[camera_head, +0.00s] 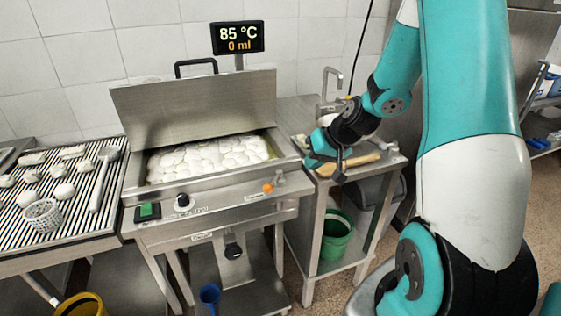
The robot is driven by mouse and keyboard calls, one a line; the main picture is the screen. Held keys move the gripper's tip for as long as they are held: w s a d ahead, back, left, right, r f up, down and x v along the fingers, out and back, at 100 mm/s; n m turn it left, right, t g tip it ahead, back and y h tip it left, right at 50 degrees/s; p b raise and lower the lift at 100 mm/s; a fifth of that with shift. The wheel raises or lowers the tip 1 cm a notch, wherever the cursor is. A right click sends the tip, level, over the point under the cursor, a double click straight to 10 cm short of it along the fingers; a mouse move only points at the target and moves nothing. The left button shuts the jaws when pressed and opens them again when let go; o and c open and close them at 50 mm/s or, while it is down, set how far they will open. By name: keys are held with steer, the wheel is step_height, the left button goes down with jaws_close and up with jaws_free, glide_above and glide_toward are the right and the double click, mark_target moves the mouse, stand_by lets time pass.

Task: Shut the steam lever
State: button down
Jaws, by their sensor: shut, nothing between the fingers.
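A steel vat (210,187) with a raised lid (195,110) stands in the middle, filled with white lumps. A small orange-tipped lever (267,188) sits at the right of its front panel, beside a label too small to read. It seems to be the steam lever; whether it is open or shut I cannot tell. My gripper (322,164) is to the right of the lever and higher in the picture, by the vat's right edge. It is shut and empty, apart from the lever. The wrist partly hides the side table behind it.
A display (238,38) above the vat reads 85 °C and 0 ml. A side table (350,183) with a wooden tool stands right; a green bucket (336,238) is below.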

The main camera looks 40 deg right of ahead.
mark_target(273, 181)
steer(key=shift+w+a+r+p+x, duration=0.15)
steer(key=shift+a+p+x, duration=0.35)
steer(key=shift+x, duration=1.55)
steer(key=shift+w+a+r+p+x, duration=0.1)
steer(key=shift+a+r+p+x, duration=0.3)
steer(key=shift+x, duration=1.6)
steer(key=shift+w+a+p+x, duration=0.1)
steer(key=shift+a+p+x, duration=0.4)
steer(key=shift+x, duration=1.55)
